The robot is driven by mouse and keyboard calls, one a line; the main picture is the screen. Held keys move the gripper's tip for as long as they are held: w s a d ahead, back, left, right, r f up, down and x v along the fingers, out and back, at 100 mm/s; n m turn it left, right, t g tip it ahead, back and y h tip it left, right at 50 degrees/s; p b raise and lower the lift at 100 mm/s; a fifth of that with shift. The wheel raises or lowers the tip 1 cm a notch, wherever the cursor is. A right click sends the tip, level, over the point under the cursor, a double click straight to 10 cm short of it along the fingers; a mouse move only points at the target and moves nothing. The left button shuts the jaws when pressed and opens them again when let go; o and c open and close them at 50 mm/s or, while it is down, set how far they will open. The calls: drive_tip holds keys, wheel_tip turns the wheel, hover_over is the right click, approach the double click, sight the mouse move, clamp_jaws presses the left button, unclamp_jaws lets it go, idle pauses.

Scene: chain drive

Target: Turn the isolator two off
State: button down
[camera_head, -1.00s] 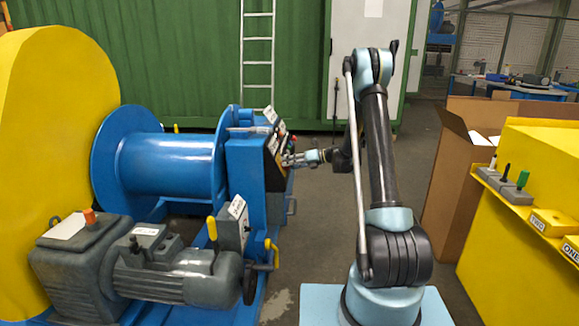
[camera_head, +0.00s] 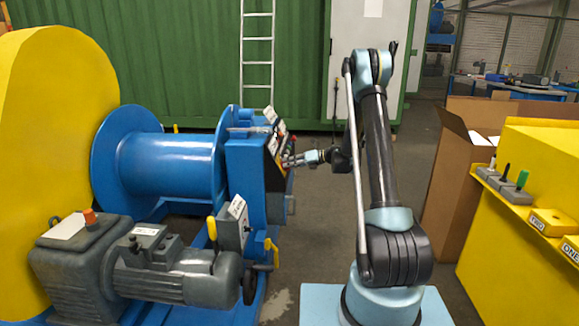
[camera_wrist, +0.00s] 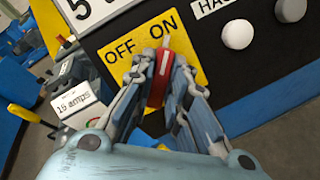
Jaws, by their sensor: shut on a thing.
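The isolator is a red rotary handle (camera_wrist: 160,78) with a white line, on a yellow plate (camera_wrist: 119,68) marked OFF and ON. My gripper (camera_wrist: 161,92) is shut on the red handle, with one finger on each side of it. The handle's white-lined end points up in the wrist view, toward the ON lettering. My fingers hide the lower part of the handle and of the plate. In the head view my gripper (camera_head: 290,160) is at the control panel on the blue machine; the handle is too small to make out clearly there. I cannot see a number on this isolator.
The blue drum machine (camera_head: 170,160) stands left of my arm. A cardboard box (camera_head: 445,185) and yellow cabinet (camera_head: 510,255) stand right.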

drive_tip(key=shift+w+d+n+g, duration=0.1)
drive_tip(key=shift+n+g, duration=0.65)
drive_tip(key=shift+n, duration=2.4)
drive_tip(key=shift+s+a+n+g, duration=0.1)
drive_tip(key=shift+n+g, duration=0.7)
drive_tip(key=shift+n, duration=2.4)
drive_tip(key=shift+w+d+n+g, duration=0.1)
drive_tip(key=shift+n+g, duration=0.65)
drive_tip(key=shift+n, duration=2.4)
drive_tip(key=shift+f+n, duration=0.1)
drive_tip(key=shift+n, duration=0.2)
drive_tip(key=c, duration=1.6)
unclamp_jaws()
drive_tip(key=shift+o, duration=0.2)
drive_tip(key=v, duration=1.2)
